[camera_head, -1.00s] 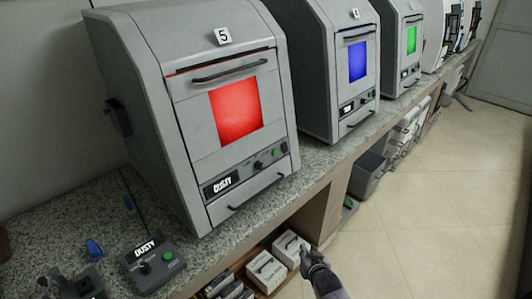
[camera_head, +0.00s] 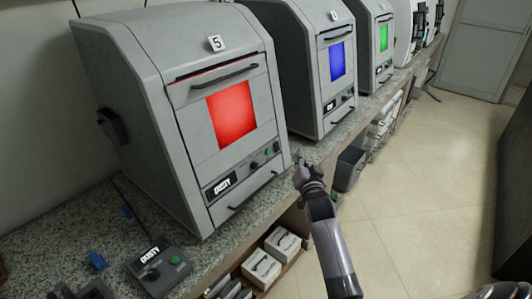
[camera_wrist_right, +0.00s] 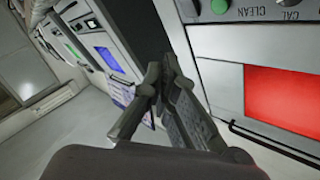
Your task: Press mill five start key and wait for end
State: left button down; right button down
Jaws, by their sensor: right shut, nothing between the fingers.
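Mill five (camera_head: 150,75) is the grey cabinet with the label 5 and a lit red window (camera_head: 231,114). Its lower front panel has a display, a dark knob and a green key (camera_head: 277,147). In the right wrist view the green key (camera_wrist_right: 219,6) is at the top edge, beside lettering, with the red window (camera_wrist_right: 285,98) below it. My right gripper (camera_head: 300,166) is shut and empty, just right of the panel's lower right corner, apart from the key. Its fingers (camera_wrist_right: 163,80) point up in the wrist view. My left gripper is not in view.
A control box (camera_head: 160,268) with its own green button sits on the speckled counter (camera_head: 75,225). Mills with blue (camera_head: 337,62) and green windows stand farther along. White boxes (camera_head: 262,268) lie below the counter. The tiled floor (camera_head: 420,180) at right is clear.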

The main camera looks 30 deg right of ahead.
aim_at(268, 152)
jog(key=shift+f, duration=0.1)
jog(key=w+a+b, duration=0.1)
jog(key=w+b, duration=0.1)
jog(key=w+a+f+b, duration=0.1)
jog(key=w+b, duration=0.1)
jog(key=w, duration=0.1)
jog(key=w+a+f+b, duration=0.1)
jog(key=w+b, duration=0.2)
jog(key=shift+a, duration=0.1)
jog(key=shift+r, duration=0.1)
dwell(0.4)
jog(key=shift+w, duration=0.15)
dwell(1.0)
jog(key=shift+w+a, duration=0.2)
jog(key=shift+w, duration=0.05)
